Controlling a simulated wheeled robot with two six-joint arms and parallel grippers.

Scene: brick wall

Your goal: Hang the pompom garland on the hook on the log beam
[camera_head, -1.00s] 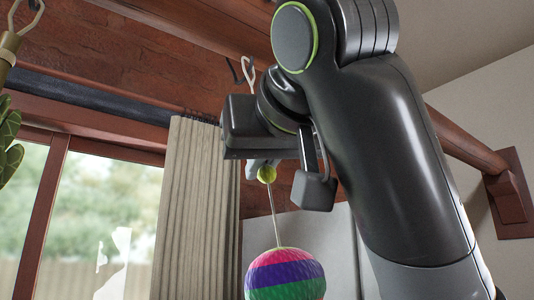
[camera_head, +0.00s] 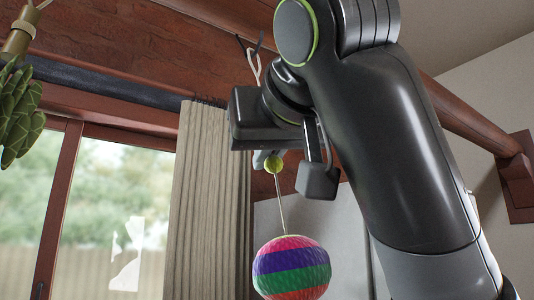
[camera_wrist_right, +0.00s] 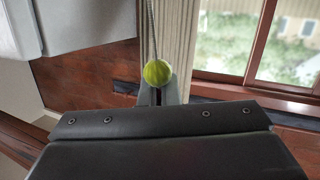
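The garland's striped ball (camera_head: 291,268), pink, purple and green, hangs on a thin cord below a yellow-green bead (camera_head: 274,163). The bead also shows in the right wrist view (camera_wrist_right: 157,72), right at the grey fingertips. My right gripper (camera_head: 265,158) appears shut on the garland just above the bead. A pale cord loop (camera_head: 252,68) rises above the gripper, close to the dark hook (camera_head: 243,46) on the reddish log beam (camera_head: 455,108). I cannot tell whether the loop is around the hook or in front of it. My left gripper is not in view.
My right arm covers much of the centre and hides part of the beam.

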